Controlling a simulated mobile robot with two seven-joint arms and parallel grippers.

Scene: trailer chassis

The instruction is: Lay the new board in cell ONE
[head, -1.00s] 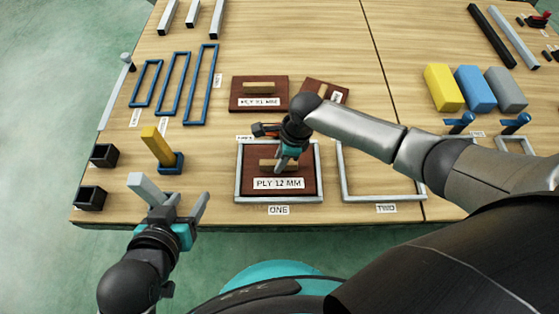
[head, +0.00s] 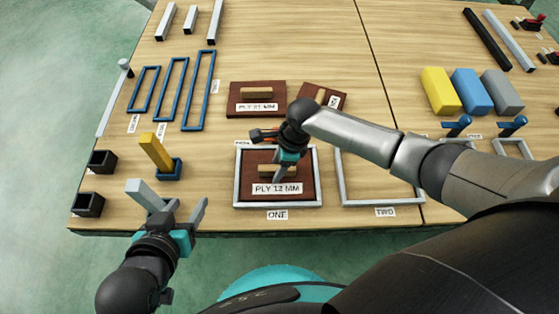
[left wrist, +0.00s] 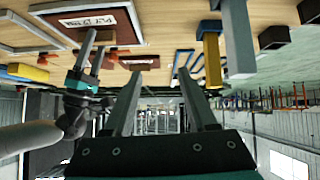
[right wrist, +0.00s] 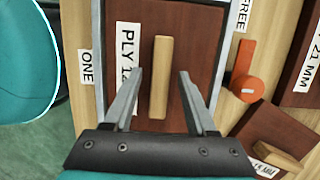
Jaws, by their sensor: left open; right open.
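A dark brown board labelled PLY 12 MM (head: 305,170) lies inside the grey frame of cell ONE (head: 319,160). Its light wooden handle (right wrist: 160,77) stands between the fingers of my right gripper (right wrist: 160,85), which is open with a gap to each side. In the head view my right gripper (head: 279,175) is over this board. My left gripper (head: 170,198) is open and empty near the front left edge of the table. A PLY 21 MM board (head: 240,90) and another brown board (head: 312,91), its label partly hidden, lie behind the cell.
The empty frame of cell TWO (head: 347,185) is to the right, partly under my right arm. An orange knob (right wrist: 246,88) sits by cell ONE near a FREE label. A yellow bar (head: 155,152) stands in a blue holder at left. Black boxes (head: 88,204) are at the left edge.

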